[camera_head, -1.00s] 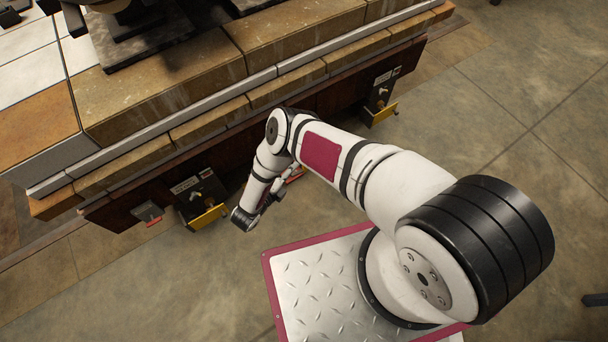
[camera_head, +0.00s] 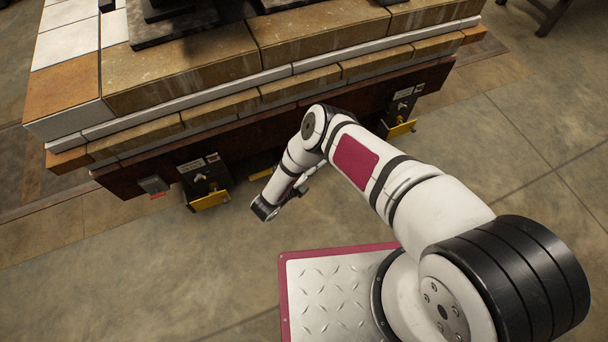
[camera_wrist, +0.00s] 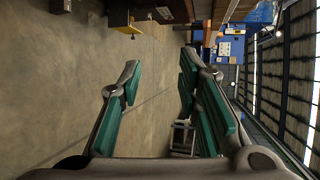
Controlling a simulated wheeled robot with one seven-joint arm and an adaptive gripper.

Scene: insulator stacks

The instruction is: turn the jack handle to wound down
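Two dark jack units with yellow lower plates are fixed along the car's near side in the head view: a left one (camera_head: 203,180) and a right one (camera_head: 400,110). A small brass-coloured part shows on the left unit. I cannot make out which part is the handle or how far it is wound. My gripper (camera_head: 301,188) is low, right of the left unit and apart from both. In the wrist view my gripper (camera_wrist: 160,72) is open, its teal-padded fingers apart with only floor between them. A yellow-fronted unit (camera_wrist: 128,29) shows beyond the fingers at the top.
The car's brick-edged deck (camera_head: 190,70) carries dark stacks and overhangs the units. A small grey box with a red edge (camera_head: 153,186) hangs left of them. The concrete floor (camera_head: 130,270) is clear in front. A blue cabinet (camera_wrist: 230,48) stands farther off in the wrist view.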

